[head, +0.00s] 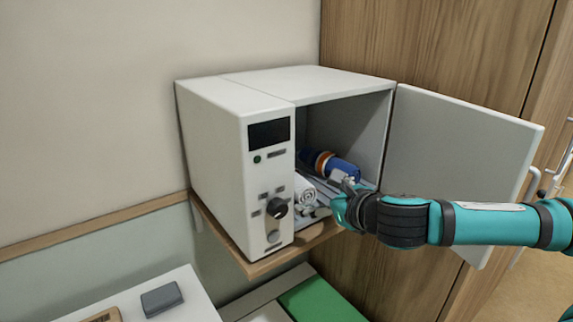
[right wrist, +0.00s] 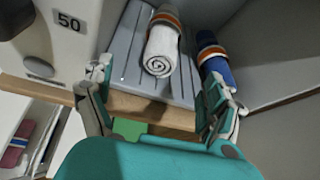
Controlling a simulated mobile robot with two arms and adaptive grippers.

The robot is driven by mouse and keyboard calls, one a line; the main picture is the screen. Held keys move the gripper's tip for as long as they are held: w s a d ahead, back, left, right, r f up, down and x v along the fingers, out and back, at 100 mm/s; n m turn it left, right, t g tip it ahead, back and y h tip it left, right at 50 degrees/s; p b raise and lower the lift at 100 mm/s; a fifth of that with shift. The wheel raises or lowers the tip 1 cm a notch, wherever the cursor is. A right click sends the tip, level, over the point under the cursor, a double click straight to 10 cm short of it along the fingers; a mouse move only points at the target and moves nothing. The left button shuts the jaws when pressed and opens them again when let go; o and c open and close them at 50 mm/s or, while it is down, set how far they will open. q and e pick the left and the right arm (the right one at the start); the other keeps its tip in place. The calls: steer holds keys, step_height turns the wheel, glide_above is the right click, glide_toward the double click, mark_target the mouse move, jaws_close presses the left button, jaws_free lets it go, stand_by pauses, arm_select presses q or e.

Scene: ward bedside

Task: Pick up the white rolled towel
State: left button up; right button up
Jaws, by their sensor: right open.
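The white rolled towel (right wrist: 161,52) has an orange and grey band and lies on a grey slatted rack inside the open cabinet (head: 285,77). Its spiral end faces out in the right wrist view. In the head view the towel (head: 304,192) shows partly, just left of my right gripper (head: 340,198). My right gripper (right wrist: 163,105) is open and empty at the cabinet's mouth, its fingers to either side of the towel's line and short of it. The left gripper is not in view.
A blue rolled towel (head: 338,168) lies right of the white one, close to my right finger in the wrist view. The cabinet door (head: 455,165) stands open on the right. The control panel (head: 268,185) borders the opening on the left. A wooden shelf (head: 262,267) carries the cabinet.

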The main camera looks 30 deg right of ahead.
mark_target(306, 191)
steer(key=p+x, duration=0.1)
steer(key=x, duration=0.4)
steer(key=shift+w+f, duration=0.1)
steer(key=shift+w, duration=0.05)
steer(key=shift+x, duration=0.8)
steer(key=p+x, duration=0.1)
steer(key=x, duration=0.3)
steer(key=shift+w+d+f, duration=0.1)
steer(key=shift+w+f, duration=0.05)
steer(key=shift+w, duration=0.1)
steer(key=shift+s, duration=0.15)
steer(key=shift+c, duration=1.3)
steer(key=c, duration=1)
steer(key=shift+c, duration=0.2)
